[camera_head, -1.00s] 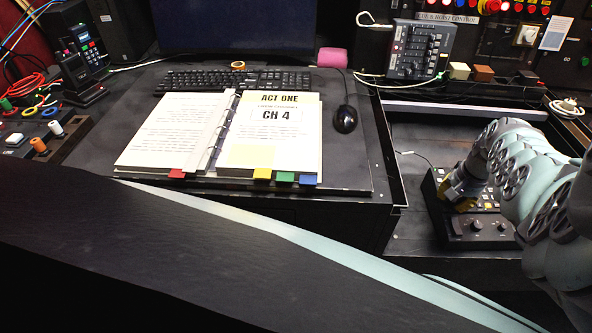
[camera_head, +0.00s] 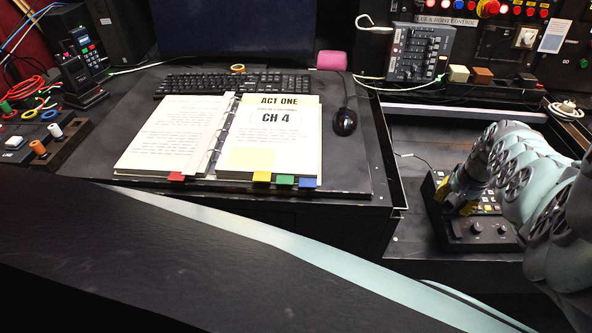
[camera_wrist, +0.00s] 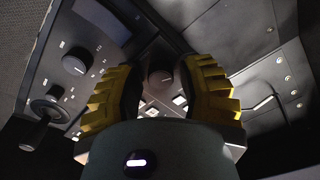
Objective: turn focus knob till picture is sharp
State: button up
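A black control box (camera_head: 452,238) sits at the right with dark round knobs on its front part, one knob (camera_head: 477,229) left of another (camera_head: 502,230). My gripper (camera_head: 455,198) is over this box, behind those knobs. In the wrist view my gripper (camera_wrist: 160,88) has its two yellow ridged fingers spread apart. A dark round knob (camera_wrist: 160,78) shows in the gap between them, and I cannot tell whether they touch it. Another knob (camera_wrist: 76,62) and a small joystick-like stick (camera_wrist: 47,110) lie left of the fingers. No knob label is readable, and no focus picture is visible.
An open binder (camera_head: 270,140), a keyboard (camera_head: 230,82) and a mouse (camera_head: 345,121) lie on the desk (camera_head: 105,135) left of the box. A dark monitor (camera_head: 235,28) stands behind. A slider mixer (camera_head: 418,52) is at the back right.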

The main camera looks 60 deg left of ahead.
jog(key=shift+r, duration=0.2)
jog(key=shift+r, duration=0.4)
jog(key=shift+d+r, duration=0.2)
jog(key=shift+r, duration=0.85)
notch_tip(320, 180, up, 9)
jog(key=shift+s+d+f, duration=0.2)
jog(key=shift+s+d, duration=0.2)
jog(key=shift+s, duration=0.05)
jog(key=shift+w, duration=0.1)
